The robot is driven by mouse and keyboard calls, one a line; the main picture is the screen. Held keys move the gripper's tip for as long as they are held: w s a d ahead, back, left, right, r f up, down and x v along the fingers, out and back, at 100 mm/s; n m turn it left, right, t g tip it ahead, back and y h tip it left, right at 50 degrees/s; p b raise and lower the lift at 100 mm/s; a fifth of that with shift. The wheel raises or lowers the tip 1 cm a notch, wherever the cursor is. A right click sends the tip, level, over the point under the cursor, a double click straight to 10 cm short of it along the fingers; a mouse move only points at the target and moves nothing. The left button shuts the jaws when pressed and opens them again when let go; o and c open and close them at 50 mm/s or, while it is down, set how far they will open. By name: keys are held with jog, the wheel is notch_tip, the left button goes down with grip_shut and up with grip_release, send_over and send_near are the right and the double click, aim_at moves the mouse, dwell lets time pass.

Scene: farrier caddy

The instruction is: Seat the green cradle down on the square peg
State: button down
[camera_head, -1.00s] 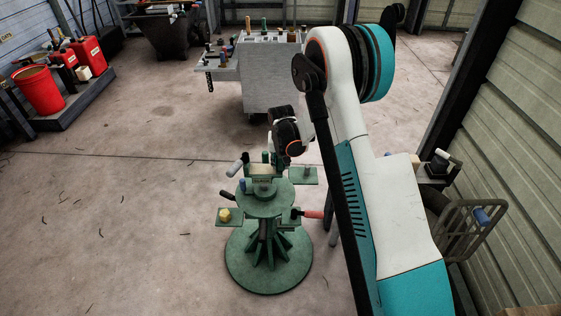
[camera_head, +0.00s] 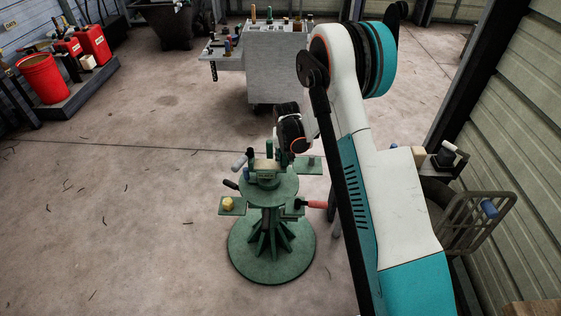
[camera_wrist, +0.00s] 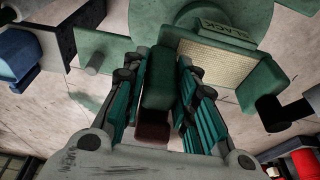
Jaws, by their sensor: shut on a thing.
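The green cradle (camera_head: 265,178), with a tan pad (camera_wrist: 215,65), is low over the round top (camera_head: 287,187) of a green stand. It looks about level; I cannot tell whether it touches the top. My gripper (camera_wrist: 158,95) is shut on the cradle's upright green grip block (camera_wrist: 158,78), with a finger on each side. In the head view the fingers are mostly hidden by the wrist. The square peg is not visible in either view now, hidden around the cradle.
Side plates on the stand carry a yellow piece (camera_head: 228,203) and a short grey post (camera_head: 311,161). A red handle (camera_head: 317,204) and a grey-tipped handle (camera_head: 239,162) stick out. A grey tool cart (camera_head: 275,65) stands behind.

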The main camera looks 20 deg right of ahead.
aim_at(282, 155)
jog(key=shift+f, duration=0.15)
jog(key=shift+f, duration=0.25)
jog(key=shift+f, duration=1.4)
dwell(2.0)
jog(key=c, duration=1.5)
grip_release()
jog(key=shift+c, duration=0.2)
jog(key=shift+s+d, duration=0.1)
jog(key=shift+d, duration=0.05)
jog(key=shift+w+a+p+v, duration=0.15)
jog(key=shift+p+v, duration=0.3)
jog(key=shift+v, duration=0.7)
jog(key=shift+a+p+v, duration=0.25)
jog(key=shift+p+v, duration=0.25)
jog(key=shift+v, duration=0.65)
jog(key=shift+w+a+p+v, duration=0.15)
jog(key=shift+p+v, duration=0.3)
jog(key=shift+v, duration=0.7)
